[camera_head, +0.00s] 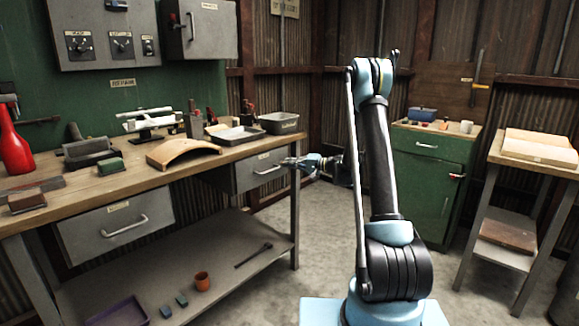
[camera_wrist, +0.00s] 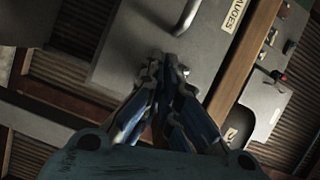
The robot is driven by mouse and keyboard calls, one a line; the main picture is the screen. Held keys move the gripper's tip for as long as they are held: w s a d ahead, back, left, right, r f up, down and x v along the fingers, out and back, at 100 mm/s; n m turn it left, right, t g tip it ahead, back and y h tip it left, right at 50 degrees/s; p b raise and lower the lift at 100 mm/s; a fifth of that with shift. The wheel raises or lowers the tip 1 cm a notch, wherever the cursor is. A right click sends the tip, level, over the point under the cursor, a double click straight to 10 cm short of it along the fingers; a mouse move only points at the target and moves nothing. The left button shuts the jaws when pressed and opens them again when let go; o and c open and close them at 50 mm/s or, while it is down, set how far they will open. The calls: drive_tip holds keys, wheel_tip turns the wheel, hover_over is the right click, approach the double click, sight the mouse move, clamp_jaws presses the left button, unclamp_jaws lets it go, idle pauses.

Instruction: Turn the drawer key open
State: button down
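The right-hand grey drawer (camera_head: 255,173) sits under the wooden bench top, with a metal pull handle. In the wrist view the grey drawer front (camera_wrist: 130,45) fills the upper middle, with its pull handle (camera_wrist: 186,20) and a label reading GAUGES (camera_wrist: 234,16). My gripper (camera_head: 287,162) is at the right end of this drawer front, pointing left. In the wrist view the fingertips of my gripper (camera_wrist: 165,66) are close together in front of the drawer front. I cannot make out the key; the fingers may hide it. Whether they hold anything is unclear.
A second grey drawer (camera_head: 115,222) is at the left of the bench. A curved wooden piece (camera_head: 184,152) and a grey tray (camera_head: 278,123) stand on the bench top. A green cabinet (camera_head: 430,170) with a red-handled latch (camera_head: 457,176) stands at the right. Open floor lies between.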

drive_tip(key=shift+w+d+f+m+y, duration=0.15)
drive_tip(key=shift+m+y, duration=0.25)
drive_tip(key=shift+m, duration=0.6)
drive_tip(key=c, duration=1.9)
unclamp_jaws()
drive_tip(key=shift+f, duration=0.15)
drive_tip(key=v, duration=1.2)
